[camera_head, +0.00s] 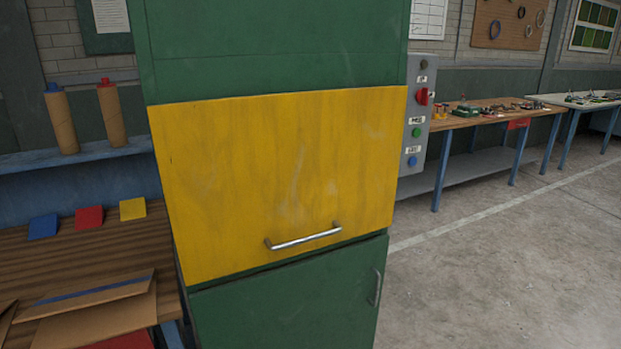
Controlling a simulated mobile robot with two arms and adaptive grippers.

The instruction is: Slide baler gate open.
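The baler (270,45) is a tall green cabinet in the middle of the head view. Its gate (280,170) is a wide yellow panel across the cabinet's front, and its lower edge lies just above a green lower door (280,305). A horizontal metal handle (303,237) is fixed near the gate's lower edge. Neither of my grippers shows in the view, and nothing touches the gate or its handle.
A grey control box (415,120) with coloured buttons is at the baler's right side. A wooden table (60,245) with cardboard and coloured cards stands close on the left. Workbenches (490,118) line the right wall. The concrete floor (520,270) at right is clear.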

